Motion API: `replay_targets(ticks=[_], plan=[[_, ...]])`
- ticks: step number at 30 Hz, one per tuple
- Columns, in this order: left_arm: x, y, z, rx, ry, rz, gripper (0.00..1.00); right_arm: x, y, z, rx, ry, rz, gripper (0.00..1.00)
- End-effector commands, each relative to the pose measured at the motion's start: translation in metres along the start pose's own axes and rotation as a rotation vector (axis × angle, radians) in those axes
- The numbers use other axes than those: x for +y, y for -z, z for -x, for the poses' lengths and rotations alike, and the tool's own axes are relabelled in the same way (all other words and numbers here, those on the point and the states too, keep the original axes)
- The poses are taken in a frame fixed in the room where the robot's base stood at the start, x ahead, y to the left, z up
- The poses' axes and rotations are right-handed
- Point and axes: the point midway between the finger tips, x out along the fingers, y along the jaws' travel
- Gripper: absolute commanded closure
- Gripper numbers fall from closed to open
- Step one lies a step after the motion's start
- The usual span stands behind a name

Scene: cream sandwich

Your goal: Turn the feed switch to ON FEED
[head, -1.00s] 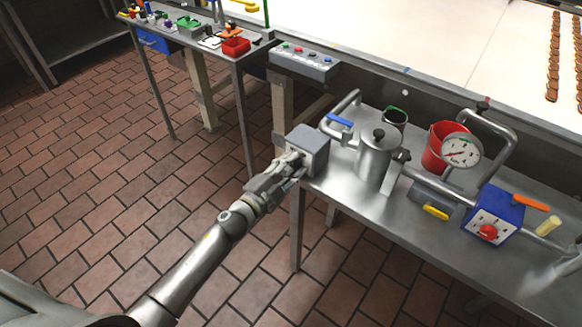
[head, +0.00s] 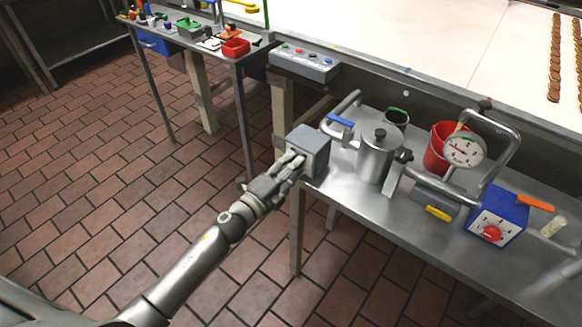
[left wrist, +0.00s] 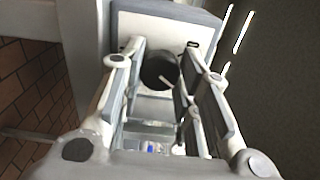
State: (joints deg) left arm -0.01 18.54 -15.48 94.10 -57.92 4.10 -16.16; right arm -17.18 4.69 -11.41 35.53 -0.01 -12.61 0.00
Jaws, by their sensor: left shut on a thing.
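The feed switch is a grey box (head: 309,141) at the near left corner of the steel table in the head view. Its pale front face also shows in the left wrist view (left wrist: 185,27). A dark round knob (left wrist: 157,70) with a light pointer mark sits on that face, between my left gripper's fingers. My left gripper (head: 297,161) is at the front of the box, with its fingers shut on the knob. The fingers hide the knob in the head view. I cannot read any lettering on the face. My right gripper is in neither view.
The steel table (head: 350,198) holds a metal pot (head: 377,160), a red bucket (head: 436,152), a gauge (head: 464,150) and a blue box with a red knob (head: 491,233). A button panel (head: 303,64) stands behind. Open tiled floor (head: 105,215) lies left.

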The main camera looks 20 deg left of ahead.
Motion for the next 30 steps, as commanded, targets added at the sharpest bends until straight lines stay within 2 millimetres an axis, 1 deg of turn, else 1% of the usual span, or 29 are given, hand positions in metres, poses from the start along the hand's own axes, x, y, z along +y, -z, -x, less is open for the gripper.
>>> replay_targets(ticks=[12,13,17,18,26,30], plan=[[0.002,0.0015,0.0006,0.003,-0.003,-0.005,0.94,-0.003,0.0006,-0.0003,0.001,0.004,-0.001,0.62],[0.002,0.0015,0.0006,0.003,-0.003,-0.005,0.66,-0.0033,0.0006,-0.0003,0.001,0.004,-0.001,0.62],[0.0017,0.0012,0.0006,0.002,-0.003,-0.004,0.49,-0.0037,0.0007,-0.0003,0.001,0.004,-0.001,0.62],[0.0015,0.0011,0.0005,0.002,-0.002,-0.004,0.47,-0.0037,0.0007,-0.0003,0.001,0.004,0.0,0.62],[0.0007,0.0005,0.0004,0.001,-0.001,-0.004,0.47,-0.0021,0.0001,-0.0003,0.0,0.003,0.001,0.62],[0.0011,0.0006,0.0067,0.001,-0.002,-0.004,0.47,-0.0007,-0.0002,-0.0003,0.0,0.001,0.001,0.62]])
